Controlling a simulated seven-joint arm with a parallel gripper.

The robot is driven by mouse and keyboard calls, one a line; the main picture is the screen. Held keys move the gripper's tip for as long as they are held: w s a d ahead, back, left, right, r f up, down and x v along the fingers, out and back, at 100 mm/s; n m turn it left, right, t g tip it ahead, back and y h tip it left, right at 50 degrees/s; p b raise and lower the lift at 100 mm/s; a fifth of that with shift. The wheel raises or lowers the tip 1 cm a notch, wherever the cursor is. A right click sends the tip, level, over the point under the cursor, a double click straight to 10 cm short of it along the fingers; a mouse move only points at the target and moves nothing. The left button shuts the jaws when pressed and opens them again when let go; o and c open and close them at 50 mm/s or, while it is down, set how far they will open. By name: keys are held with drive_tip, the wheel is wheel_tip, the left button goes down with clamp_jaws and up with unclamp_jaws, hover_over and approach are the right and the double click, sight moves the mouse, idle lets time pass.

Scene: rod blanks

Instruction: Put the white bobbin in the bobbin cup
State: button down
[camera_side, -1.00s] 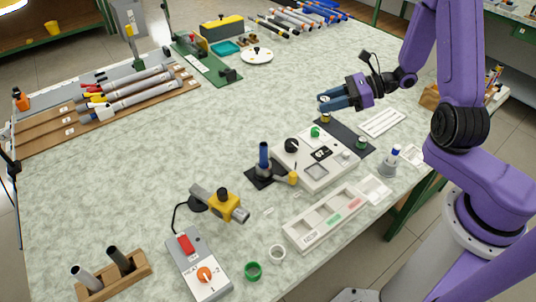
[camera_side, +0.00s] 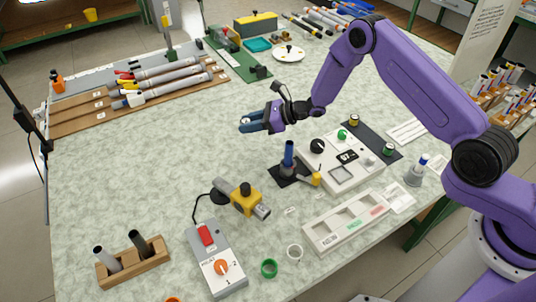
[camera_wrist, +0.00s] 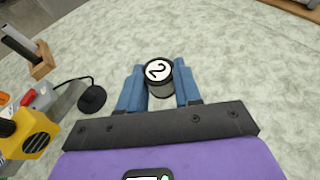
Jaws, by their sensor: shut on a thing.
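My gripper (camera_side: 250,122) is shut on a small round bobbin, above the middle of the table. In the wrist view the bobbin (camera_wrist: 159,76) sits upright between the blue fingertips, with a white top marked "2", a dark rim and a grey side. I take it for the white bobbin. In the side view only a pale bit of it (camera_side: 245,120) shows at the fingertips. A yellow-banded bobbin (camera_side: 354,120) and a green one (camera_side: 388,149) stand on the dark strip at right. I cannot tell which thing is the bobbin cup.
Below the gripper are a blue post on a black base (camera_side: 289,155), a yellow clamp (camera_side: 245,198) and a control box with a red switch (camera_side: 212,258). The table's left middle is clear.

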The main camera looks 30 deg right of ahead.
sight(251, 153)
drive_tip(key=shift+f, duration=4.8)
drive_tip(key=c, duration=0.8)
unclamp_jaws()
drive_tip(key=shift+f, duration=0.15)
drive_tip(key=shift+s+d+r, duration=0.15)
drive_tip(key=shift+r, duration=0.1)
drive_tip(key=v, duration=0.6)
drive_tip(key=shift+o, duration=0.6)
drive_tip(key=shift+s+d+r, duration=0.25)
drive_tip(key=shift+s+d, duration=0.05)
drive_tip(key=shift+d, duration=0.1)
